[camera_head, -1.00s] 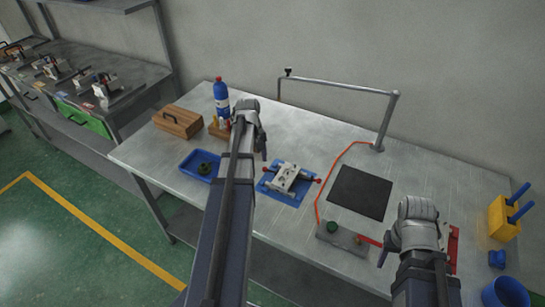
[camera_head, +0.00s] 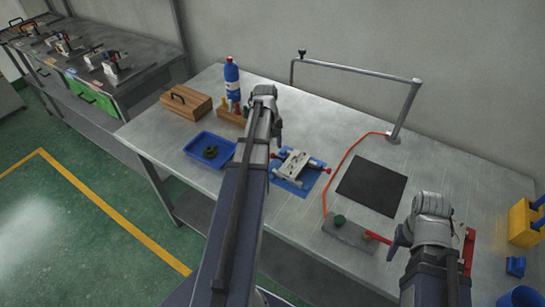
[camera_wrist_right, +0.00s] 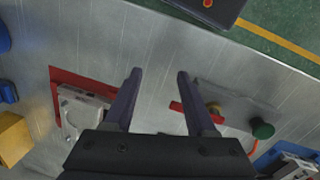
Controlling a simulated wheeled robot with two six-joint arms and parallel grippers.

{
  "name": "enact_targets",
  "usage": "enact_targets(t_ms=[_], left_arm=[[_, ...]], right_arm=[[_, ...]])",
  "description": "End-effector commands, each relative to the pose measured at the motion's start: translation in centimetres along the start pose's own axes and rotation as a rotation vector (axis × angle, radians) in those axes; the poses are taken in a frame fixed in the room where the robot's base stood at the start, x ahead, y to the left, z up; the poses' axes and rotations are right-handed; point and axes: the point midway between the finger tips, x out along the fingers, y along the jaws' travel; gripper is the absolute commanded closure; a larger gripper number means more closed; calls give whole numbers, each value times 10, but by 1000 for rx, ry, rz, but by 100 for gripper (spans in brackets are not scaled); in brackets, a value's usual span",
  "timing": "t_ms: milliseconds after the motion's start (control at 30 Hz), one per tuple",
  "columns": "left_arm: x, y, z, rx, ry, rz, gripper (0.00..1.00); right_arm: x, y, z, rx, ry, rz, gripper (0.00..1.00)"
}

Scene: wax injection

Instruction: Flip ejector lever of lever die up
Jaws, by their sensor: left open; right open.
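A silver die with red-tipped handles (camera_head: 296,163) lies on a blue mat (camera_head: 311,180) mid-table. A second silver die (camera_wrist_right: 84,108) lies on a red mat (camera_wrist_right: 56,76) in the right wrist view; in the head view my right arm mostly hides this red mat (camera_head: 470,244). I cannot tell which is the lever die, nor make out an ejector lever. My right gripper (camera_head: 394,246) is open and empty above the table; its fingers (camera_wrist_right: 158,74) point between the red mat and a grey block. My left gripper (camera_head: 276,143) is open, above and left of the blue-mat die.
The grey block (camera_head: 349,232) carries a green knob and red lever. A blue tray (camera_head: 196,151), wooden box (camera_head: 186,103) and blue bottle (camera_head: 232,82) stand left. A yellow holder (camera_head: 524,224) stands right.

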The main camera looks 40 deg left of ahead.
Motion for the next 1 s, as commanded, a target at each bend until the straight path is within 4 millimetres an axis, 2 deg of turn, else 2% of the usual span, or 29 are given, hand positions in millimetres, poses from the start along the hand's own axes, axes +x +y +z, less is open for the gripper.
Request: enact_targets(t_ms=[33,233,633,1000], left_arm=[[14,0,0,0,0,0,44],[36,0,0,0,0,0,44],[39,0,0,0,0,0,45],[39,0,0,0,0,0,86]], right_arm=[[14,-1,-1,0,0,0,44],[36,-3,-2,0,0,0,44],[39,-4,-2,0,0,0,44],[39,-4,-2,0,0,0,44]])
